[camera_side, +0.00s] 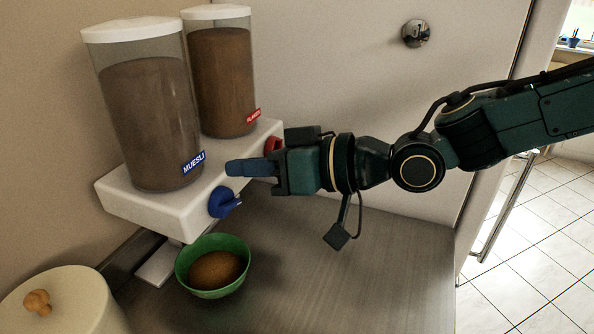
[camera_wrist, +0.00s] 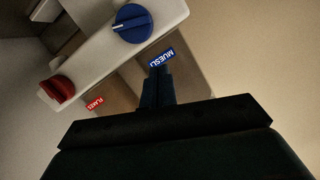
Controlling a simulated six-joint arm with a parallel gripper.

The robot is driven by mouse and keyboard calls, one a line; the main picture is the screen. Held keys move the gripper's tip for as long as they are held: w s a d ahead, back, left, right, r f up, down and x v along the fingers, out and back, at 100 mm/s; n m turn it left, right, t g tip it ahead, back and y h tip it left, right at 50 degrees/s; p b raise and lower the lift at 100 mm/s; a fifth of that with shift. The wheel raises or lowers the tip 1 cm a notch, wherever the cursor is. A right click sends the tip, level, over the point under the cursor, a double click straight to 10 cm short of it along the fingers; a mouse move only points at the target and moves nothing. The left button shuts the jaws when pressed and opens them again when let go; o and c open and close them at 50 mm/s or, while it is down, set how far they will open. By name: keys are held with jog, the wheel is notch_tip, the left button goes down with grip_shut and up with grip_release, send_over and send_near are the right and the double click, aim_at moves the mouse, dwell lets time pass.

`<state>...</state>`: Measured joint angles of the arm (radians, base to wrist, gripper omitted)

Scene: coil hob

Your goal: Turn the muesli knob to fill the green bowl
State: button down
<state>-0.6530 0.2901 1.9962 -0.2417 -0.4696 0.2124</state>
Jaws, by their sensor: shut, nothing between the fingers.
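The muesli dispenser (camera_side: 150,110) is a clear canister with a white lid and a blue MUESLI label. Its blue knob (camera_side: 223,202) is on the front of the white base, and it shows at the top of the wrist view (camera_wrist: 132,23) with a white pointer line. The green bowl (camera_side: 212,262) stands below the knob and holds a brown heap. My gripper (camera_side: 232,168) is shut and empty, above and slightly right of the blue knob in the side view, apart from it. In the wrist view its fingers (camera_wrist: 157,80) end near the MUESLI label.
The flakes dispenser (camera_side: 222,80) stands beside the muesli one, with a red knob (camera_side: 272,146) partly hidden behind my gripper. A cream lidded pot (camera_side: 65,305) is at the front left. The grey counter (camera_side: 350,270) to the right of the bowl is clear.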

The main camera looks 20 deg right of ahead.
aim_at(209, 208)
jog(key=shift+s+a+f, duration=0.1)
jog(key=shift+a+f, duration=0.2)
jog(key=shift+f, duration=0.35)
jog(key=shift+s+a+f, duration=0.1)
jog(key=shift+a+f, duration=0.15)
jog(key=shift+f, duration=0.45)
jog(key=shift+s+a+f, duration=0.1)
jog(key=shift+a+f, duration=0.2)
jog(key=shift+f, duration=0.35)
jog(key=shift+s+a+f+n+t+h, duration=0.2)
jog(key=shift+f+n, duration=0.2)
jog(key=shift+n, duration=0.15)
jog(key=shift+s+a+f+n+t+h, duration=0.15)
jog(key=shift+f+n, duration=0.2)
jog(key=shift+n, duration=0.2)
jog(key=shift+r, duration=0.1)
jog(key=s+d+r, duration=0.5)
jog(key=s+r, duration=0.1)
jog(key=s, duration=0.2)
jog(key=shift+s, duration=0.25)
